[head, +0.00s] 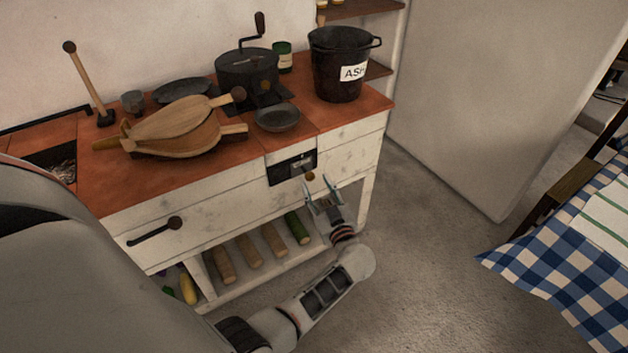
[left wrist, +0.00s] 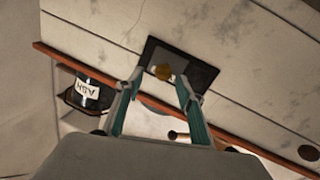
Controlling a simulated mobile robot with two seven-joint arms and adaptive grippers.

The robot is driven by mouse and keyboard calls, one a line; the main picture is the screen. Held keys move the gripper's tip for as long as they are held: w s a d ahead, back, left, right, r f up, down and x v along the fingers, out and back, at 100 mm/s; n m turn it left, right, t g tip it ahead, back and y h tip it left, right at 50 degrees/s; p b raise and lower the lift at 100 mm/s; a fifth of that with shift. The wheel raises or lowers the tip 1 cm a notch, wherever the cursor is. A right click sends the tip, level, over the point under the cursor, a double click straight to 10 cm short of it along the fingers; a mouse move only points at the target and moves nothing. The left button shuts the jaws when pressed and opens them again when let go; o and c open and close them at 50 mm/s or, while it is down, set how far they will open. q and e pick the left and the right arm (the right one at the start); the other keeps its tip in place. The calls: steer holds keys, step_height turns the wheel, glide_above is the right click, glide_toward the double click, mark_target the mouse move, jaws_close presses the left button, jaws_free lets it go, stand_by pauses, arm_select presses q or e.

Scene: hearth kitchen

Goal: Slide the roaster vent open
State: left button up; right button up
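The roaster (head: 248,68) is a dark drum with a crank handle, standing on the red counter top. On the counter's white front below it is a black vent plate (head: 283,171) with a grey metal slide and a small brass knob (head: 309,176). In the left wrist view the brass knob (left wrist: 163,72) shows in front of the dark vent opening (left wrist: 204,74), between my fingers in the picture. My left gripper (head: 319,187) is open and empty, just in front of and slightly right of the knob, seemingly not touching it. My right gripper is not in view.
The counter (head: 180,180) holds bellows (head: 170,130), a shallow dark dish (head: 278,118) and an ash bucket (head: 341,65). A black handle (head: 155,230) projects from the front at left. Logs (head: 248,252) lie on the lower shelf. A checked-cloth table (head: 560,255) stands right; floor between is clear.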

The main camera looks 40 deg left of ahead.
arm_select(q)
steer(key=v, duration=0.4)
stand_by(0.4)
